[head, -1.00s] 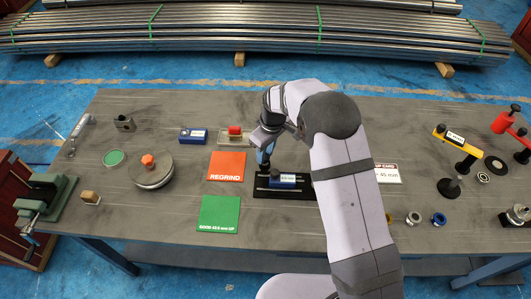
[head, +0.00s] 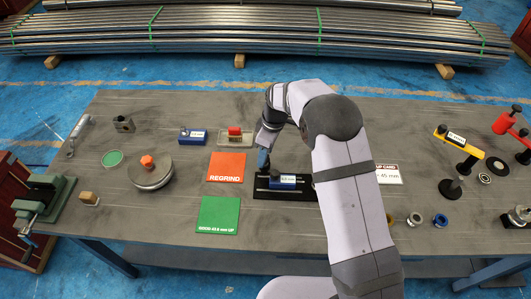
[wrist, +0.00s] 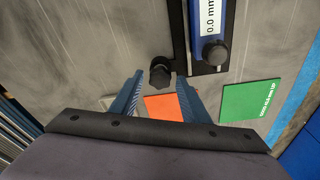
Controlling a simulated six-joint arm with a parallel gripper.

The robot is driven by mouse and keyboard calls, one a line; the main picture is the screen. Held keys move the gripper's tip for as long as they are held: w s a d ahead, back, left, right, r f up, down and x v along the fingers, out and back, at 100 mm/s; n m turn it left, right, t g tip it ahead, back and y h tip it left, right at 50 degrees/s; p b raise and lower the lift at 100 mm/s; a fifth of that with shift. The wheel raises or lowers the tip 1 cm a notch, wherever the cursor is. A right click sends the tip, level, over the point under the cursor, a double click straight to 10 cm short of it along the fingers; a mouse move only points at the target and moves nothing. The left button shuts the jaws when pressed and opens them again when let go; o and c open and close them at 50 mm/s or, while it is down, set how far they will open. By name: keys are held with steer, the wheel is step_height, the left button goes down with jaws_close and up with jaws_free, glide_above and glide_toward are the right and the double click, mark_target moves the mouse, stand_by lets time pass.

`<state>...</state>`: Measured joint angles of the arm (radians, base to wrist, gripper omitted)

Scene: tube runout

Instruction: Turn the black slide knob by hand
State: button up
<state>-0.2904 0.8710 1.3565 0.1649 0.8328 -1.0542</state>
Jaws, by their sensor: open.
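The black slide rail (head: 300,194) lies on the table with a blue labelled carriage (head: 288,181) on it. In the wrist view the carriage (wrist: 207,18) reads "0.0 mm" and bears a round black knob (wrist: 215,53). A second black lobed knob (wrist: 160,73) stands beside the rail. My gripper (wrist: 165,86) is open; this second knob lies just past the gap between its blue fingertips, with no contact visible. In the head view my gripper (head: 264,162) is at the rail's left end and hides part of that area.
The orange REGRIND card (head: 227,167) and green card (head: 219,215) lie left of the rail. A blue block (head: 193,136) and a red-topped piece (head: 234,134) stand behind. A round plate with an orange knob (head: 150,174) is further left. Yellow (head: 460,145) and red stands are at right.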

steer(key=shift+r, duration=0.15)
steer(key=shift+r+p, duration=0.65)
steer(key=shift+r, duration=0.2)
